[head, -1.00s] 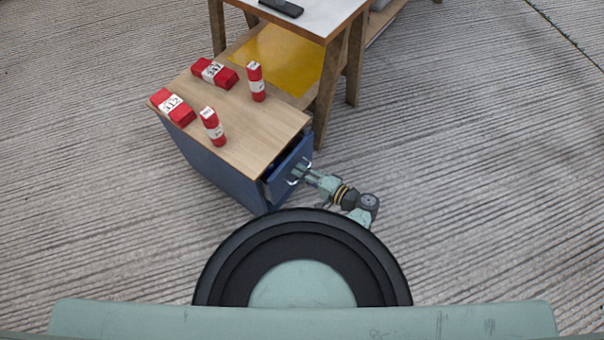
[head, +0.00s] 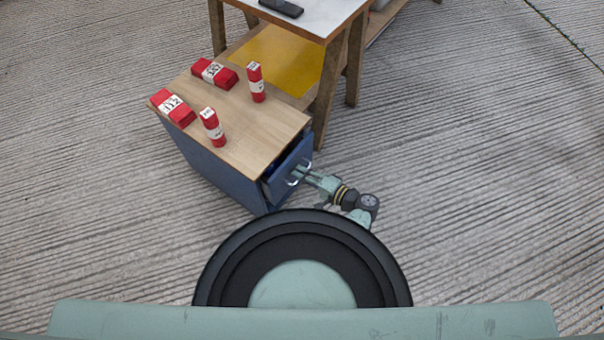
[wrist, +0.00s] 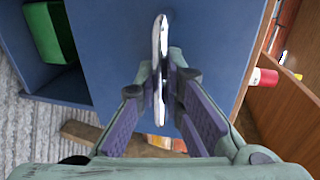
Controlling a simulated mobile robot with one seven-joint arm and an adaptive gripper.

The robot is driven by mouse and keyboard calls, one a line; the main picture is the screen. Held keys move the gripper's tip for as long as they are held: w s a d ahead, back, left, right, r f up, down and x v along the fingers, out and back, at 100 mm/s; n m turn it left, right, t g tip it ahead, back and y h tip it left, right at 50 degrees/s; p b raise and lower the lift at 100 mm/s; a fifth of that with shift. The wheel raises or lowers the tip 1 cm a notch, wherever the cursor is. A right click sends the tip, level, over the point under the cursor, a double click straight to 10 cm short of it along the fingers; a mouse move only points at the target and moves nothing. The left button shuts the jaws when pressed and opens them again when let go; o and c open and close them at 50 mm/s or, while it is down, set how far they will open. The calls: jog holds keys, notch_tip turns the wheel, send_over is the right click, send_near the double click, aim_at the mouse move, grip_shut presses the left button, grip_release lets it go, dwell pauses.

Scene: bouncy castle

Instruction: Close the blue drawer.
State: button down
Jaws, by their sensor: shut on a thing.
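The blue drawer (head: 287,170) is at the front end of a blue cabinet with a wooden top (head: 235,120). It stands slightly out, with a dark gap along its upper edge. My gripper (head: 297,174) is at the drawer front. In the wrist view, the gripper (wrist: 162,78) is shut on the silver drawer handle (wrist: 160,45), with a finger on each side. The blue drawer front (wrist: 105,45) fills the middle of that view.
Several red packets with white labels, one of them a red packet (head: 212,126), sit on the cabinet top. A wooden table (head: 325,22) with a black remote (head: 281,7) stands behind. In the wrist view, a green object (wrist: 50,32) shows at the left. Floor at the right is clear.

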jog(key=x, duration=0.3)
jog(key=shift+w+a+r+b, duration=0.25)
jog(key=shift+b, duration=0.1)
jog(key=shift+w+a+r, duration=0.15)
jog(key=shift+w+a, duration=0.05)
jog(key=shift+a, duration=0.05)
jog(key=c, duration=2)
grip_release()
jog(key=shift+a, duration=0.15)
jog(key=shift+o, duration=0.2)
send_near(294, 168)
jog(key=shift+s+d+r, duration=0.1)
jog(key=shift+s+d, duration=0.25)
jog(key=shift+s, duration=0.05)
